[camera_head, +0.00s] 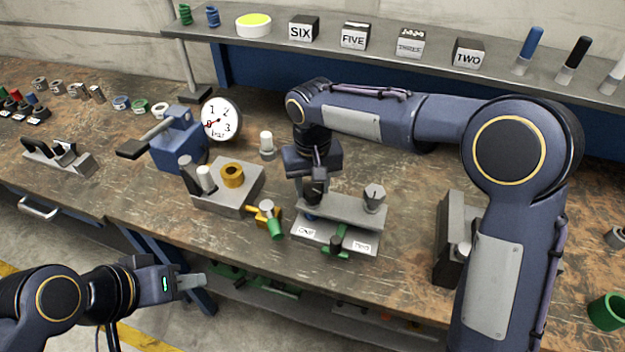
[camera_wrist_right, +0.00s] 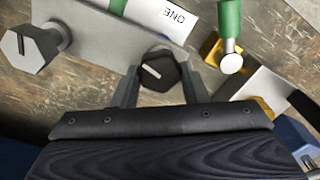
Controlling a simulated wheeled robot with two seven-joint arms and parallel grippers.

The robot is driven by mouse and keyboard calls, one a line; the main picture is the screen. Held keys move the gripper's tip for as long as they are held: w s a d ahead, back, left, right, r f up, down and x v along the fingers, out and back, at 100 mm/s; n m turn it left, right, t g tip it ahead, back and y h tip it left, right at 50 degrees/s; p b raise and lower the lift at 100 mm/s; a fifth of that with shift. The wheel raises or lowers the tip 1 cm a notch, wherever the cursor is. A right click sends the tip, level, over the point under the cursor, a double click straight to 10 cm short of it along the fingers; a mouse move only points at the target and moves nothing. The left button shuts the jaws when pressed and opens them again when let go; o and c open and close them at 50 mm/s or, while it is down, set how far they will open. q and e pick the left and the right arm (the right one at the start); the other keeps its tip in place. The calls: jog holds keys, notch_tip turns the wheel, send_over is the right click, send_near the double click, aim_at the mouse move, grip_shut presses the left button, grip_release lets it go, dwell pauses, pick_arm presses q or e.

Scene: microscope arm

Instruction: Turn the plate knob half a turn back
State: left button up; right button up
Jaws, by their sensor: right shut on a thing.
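A grey raised plate (camera_head: 345,208) stands on the bench above a lighter base with white labels reading ONE and TWO. A grey hexagonal knob (camera_head: 375,196) with a line mark sits on its right end; it also shows at the left of the right wrist view (camera_wrist_right: 32,47). A dark knob (camera_wrist_right: 158,72) with a white line mark sits at the plate's other end. My right gripper (camera_head: 316,192) points down from above and is shut on this dark knob, one finger on each side. My left gripper (camera_head: 192,281) is empty, in front of the bench edge; its finger gap is unclear.
Left of the plate stand a grey block with a brass ring (camera_head: 232,175), a yellow fitting with a green end (camera_head: 275,228), and a blue device with a dial gauge (camera_head: 221,119). A dark grey bracket (camera_head: 455,240) stands right. A shelf (camera_head: 390,58) runs behind.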

jog(key=n, duration=0.2)
jog(key=n+p, duration=0.1)
jog(key=n, duration=0.2)
jog(key=shift+s+f+n, duration=0.15)
jog(key=shift+f+n, duration=0.1)
jog(key=shift+n, duration=0.15)
jog(key=n+p, duration=0.1)
jog(key=n, duration=0.3)
jog(key=shift+p, duration=0.3)
jog(key=n+p, duration=0.1)
jog(key=n, duration=0.4)
jog(key=shift+n, duration=0.4)
jog(key=shift+n+p, duration=0.8)
jog(key=shift+n, duration=1.8)
jog(key=o, duration=1)
jog(key=shift+r, duration=0.2)
